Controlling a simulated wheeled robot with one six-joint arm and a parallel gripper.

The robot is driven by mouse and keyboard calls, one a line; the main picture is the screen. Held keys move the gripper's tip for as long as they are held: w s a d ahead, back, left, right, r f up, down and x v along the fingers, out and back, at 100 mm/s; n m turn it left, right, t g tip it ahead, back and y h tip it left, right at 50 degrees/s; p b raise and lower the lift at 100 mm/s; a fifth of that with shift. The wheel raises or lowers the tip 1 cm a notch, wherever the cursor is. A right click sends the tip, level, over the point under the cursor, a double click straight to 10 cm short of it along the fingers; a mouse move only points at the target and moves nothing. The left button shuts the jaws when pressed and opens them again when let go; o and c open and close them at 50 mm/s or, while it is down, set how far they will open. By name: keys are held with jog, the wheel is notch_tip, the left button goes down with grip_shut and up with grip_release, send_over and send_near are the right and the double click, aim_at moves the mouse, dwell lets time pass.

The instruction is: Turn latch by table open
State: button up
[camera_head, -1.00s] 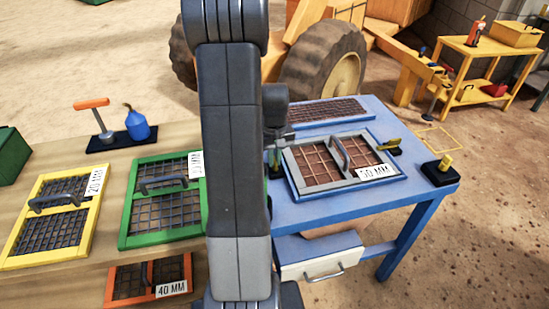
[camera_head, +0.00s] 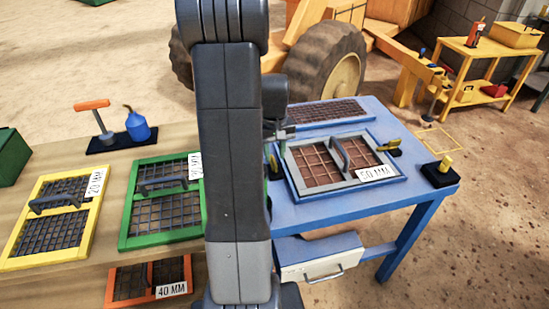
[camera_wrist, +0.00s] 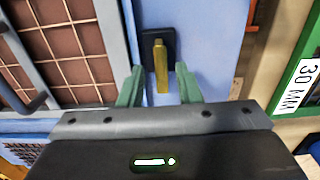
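In the wrist view, a yellow latch handle (camera_wrist: 161,68) on a black base plate (camera_wrist: 158,42) is fixed to the blue table, beside the grey-framed screen (camera_wrist: 75,40). My gripper (camera_wrist: 163,76) is open. Its two green fingers stand apart, one on each side of the handle, with gaps visible. Whether the handle sits between the fingertips or just beyond them is hard to tell. In the head view, the screen (camera_head: 330,162) marked 50 MM lies on the blue table (camera_head: 315,212). My arm largely hides the gripper and this latch at the screen's left edge.
A second yellow latch (camera_head: 390,146) sits at the screen's right edge. A black block with a yellow knob (camera_head: 441,170) stands at the table's right corner. A green 30 MM screen (camera_head: 162,200) is on the wooden bench to the left. An open drawer (camera_head: 322,262) hangs below.

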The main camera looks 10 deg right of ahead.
aim_at(275, 161)
notch_tip(275, 161, up, 11)
jog(key=shift+p, duration=0.35)
jog(key=shift+f, duration=0.15)
notch_tip(275, 161, down, 14)
jog(key=shift+r+b, duration=0.15)
jog(key=shift+b, duration=0.35)
jog(key=shift+r, duration=0.1)
jog(key=shift+f, duration=0.3)
jog(key=shift+r+m, duration=0.1)
jog(key=shift+m, duration=0.4)
jog(key=m, duration=0.3)
jog(key=shift+r+m, duration=0.1)
jog(key=shift+m, duration=0.3)
jog(key=m, duration=0.5)
jog(key=shift+m+b, duration=0.3)
jog(key=shift+b, duration=0.1)
dwell(0.6)
dwell(0.3)
